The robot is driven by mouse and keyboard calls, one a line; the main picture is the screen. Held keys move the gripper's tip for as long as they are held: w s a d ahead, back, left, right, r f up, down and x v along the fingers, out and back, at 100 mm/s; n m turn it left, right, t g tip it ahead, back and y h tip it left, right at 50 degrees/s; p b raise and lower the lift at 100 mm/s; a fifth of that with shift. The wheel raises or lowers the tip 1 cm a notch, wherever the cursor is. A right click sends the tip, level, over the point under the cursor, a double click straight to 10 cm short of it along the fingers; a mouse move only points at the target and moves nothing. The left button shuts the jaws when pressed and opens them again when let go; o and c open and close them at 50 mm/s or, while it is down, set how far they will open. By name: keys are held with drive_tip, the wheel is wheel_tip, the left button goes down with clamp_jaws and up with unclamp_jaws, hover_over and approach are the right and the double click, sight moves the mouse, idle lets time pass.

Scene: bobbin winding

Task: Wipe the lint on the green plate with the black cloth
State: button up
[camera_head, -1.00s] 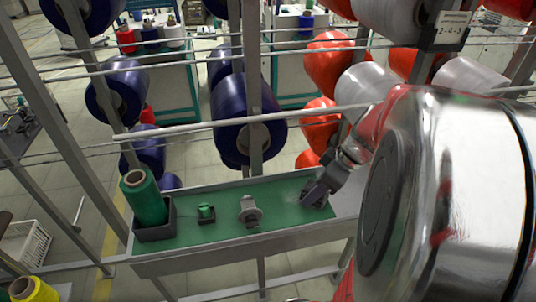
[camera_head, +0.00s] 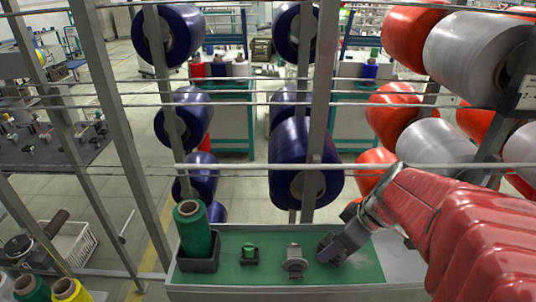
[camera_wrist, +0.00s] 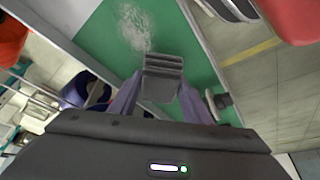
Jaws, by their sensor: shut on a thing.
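The green plate (camera_head: 367,274) lies in a shallow grey tray under the yarn rack. My gripper (camera_head: 338,246) is low over its right half, just right of a grey spool holder. In the wrist view my gripper (camera_wrist: 160,92) is shut on the folded dark cloth (camera_wrist: 163,66), which looks grey there and sits between the two fingers. The lint (camera_wrist: 134,27) is a pale, fuzzy patch on the green plate (camera_wrist: 95,37), just beyond the cloth. A gap or contact between cloth and plate cannot be told.
On the plate stand the grey spool holder (camera_head: 295,262), a small green bobbin on a black base (camera_head: 249,254), and a green cone (camera_head: 194,228) in a black box. Rack bars and blue spools (camera_head: 304,165) rise behind.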

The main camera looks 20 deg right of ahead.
sight(329, 238)
drive_tip(key=shift+r, duration=0.65)
drive_tip(key=shift+d+r, duration=0.15)
drive_tip(key=shift+r, duration=2.5)
drive_tip(key=shift+f, duration=0.1)
drive_tip(key=shift+f, duration=0.1)
